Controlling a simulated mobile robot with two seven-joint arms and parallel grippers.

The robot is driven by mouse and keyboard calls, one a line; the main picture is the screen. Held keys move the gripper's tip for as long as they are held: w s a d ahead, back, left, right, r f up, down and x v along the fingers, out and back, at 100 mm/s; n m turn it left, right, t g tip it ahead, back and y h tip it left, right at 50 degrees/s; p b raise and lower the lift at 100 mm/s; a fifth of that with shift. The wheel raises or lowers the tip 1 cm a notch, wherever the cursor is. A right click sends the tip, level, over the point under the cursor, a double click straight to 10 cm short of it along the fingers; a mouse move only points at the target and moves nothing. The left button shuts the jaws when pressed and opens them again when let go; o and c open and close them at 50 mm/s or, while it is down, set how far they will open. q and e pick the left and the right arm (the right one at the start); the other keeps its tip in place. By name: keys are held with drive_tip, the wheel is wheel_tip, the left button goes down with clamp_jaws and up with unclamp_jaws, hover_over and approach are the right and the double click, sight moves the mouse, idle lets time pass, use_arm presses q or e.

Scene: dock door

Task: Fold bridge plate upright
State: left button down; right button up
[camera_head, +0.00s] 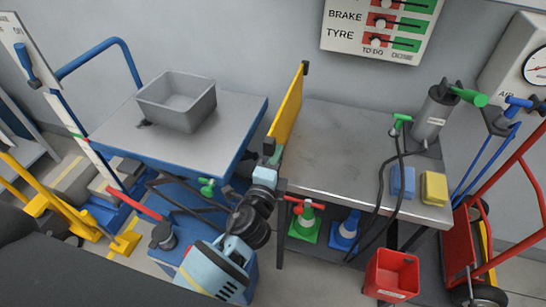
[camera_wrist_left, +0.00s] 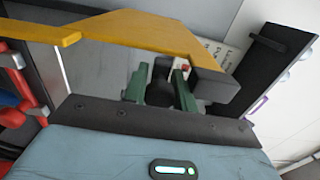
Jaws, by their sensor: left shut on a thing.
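The bridge plate (camera_head: 287,108) is a yellow panel standing near upright, edge-on to the head view, between the blue lift table and the steel bench. A dark piece tops its far end. My left gripper (camera_head: 269,150) is at the plate's near end, shut on it. In the left wrist view, its green fingers (camera_wrist_left: 160,88) close around a dark part beside a dark block, and the yellow plate (camera_wrist_left: 120,30) spans behind them. The exact grip spot is partly hidden. My right gripper is not in view.
The lift table (camera_head: 240,110) on the left carries a grey bin (camera_head: 178,102). The bench (camera_head: 335,150) on the right is mostly clear, with blue and yellow blocks at its front corner.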

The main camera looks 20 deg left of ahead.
use_arm(q)
drive_tip(key=shift+d+r, duration=0.1)
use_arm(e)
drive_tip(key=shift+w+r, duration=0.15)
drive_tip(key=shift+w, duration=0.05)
use_arm(q)
drive_tip(key=c, duration=1.1)
unclamp_jaws()
drive_tip(key=shift+c, duration=0.2)
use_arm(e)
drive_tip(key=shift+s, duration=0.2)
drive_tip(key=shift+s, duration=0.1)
use_arm(q)
drive_tip(key=shift+s, duration=0.25)
drive_tip(key=s, duration=0.7)
drive_tip(key=shift+s+b, duration=0.15)
drive_tip(key=shift+b, duration=0.2)
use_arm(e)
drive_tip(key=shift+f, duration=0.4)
